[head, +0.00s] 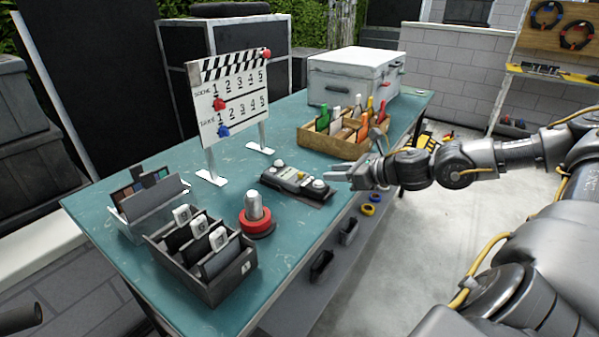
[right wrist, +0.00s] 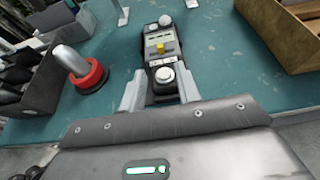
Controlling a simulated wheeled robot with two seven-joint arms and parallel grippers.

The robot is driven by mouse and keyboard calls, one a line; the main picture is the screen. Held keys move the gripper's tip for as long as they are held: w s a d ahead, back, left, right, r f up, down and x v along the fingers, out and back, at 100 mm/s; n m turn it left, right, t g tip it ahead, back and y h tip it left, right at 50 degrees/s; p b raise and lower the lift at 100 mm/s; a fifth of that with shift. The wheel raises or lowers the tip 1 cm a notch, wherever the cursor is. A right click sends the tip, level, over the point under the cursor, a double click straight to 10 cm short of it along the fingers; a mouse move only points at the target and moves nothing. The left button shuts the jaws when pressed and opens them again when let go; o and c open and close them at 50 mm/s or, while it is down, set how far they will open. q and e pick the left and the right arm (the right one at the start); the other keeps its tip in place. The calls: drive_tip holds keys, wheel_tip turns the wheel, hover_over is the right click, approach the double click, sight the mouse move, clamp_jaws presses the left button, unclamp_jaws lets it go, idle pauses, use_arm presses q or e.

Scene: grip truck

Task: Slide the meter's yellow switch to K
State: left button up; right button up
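The meter (head: 297,183), a dark handheld box with a grey face and a round white knob at each end, lies near the table's front edge. In the right wrist view the meter (right wrist: 161,60) stretches away from me, and its yellow switch (right wrist: 159,47) stands up from the middle of the face. The letters beside the switch are too small to read. My right gripper (head: 357,160) is at the meter's near right end. In the wrist view its fingers (right wrist: 160,90) are apart, around the near knob and short of the switch, with nothing held.
A red-based post (head: 256,216) and a dark slotted box (head: 206,262) stand left of the meter. A clapperboard (head: 231,97) stands behind it. A wooden tray of coloured clips (head: 334,145) and a white case (head: 353,77) are further back. Bare tabletop surrounds the meter.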

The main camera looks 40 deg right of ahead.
sight(302, 173)
drive_tip(key=shift+s, duration=0.1)
drive_tip(key=shift+w+a, duration=0.1)
drive_tip(key=shift+w, duration=0.1)
drive_tip(key=p+x, duration=0.2)
drive_tip(key=x, duration=0.6)
drive_tip(key=shift+w+p, duration=0.35)
drive_tip(key=shift+p, duration=0.05)
use_arm(q)
drive_tip(key=s+a+f, duration=0.1)
drive_tip(key=s+a, duration=0.2)
drive_tip(key=s, duration=0.4)
drive_tip(key=shift+s+a+f, duration=0.15)
drive_tip(key=shift+s, duration=0.05)
use_arm(e)
drive_tip(key=shift+x, duration=0.75)
drive_tip(key=shift+f, duration=0.15)
clamp_jaws()
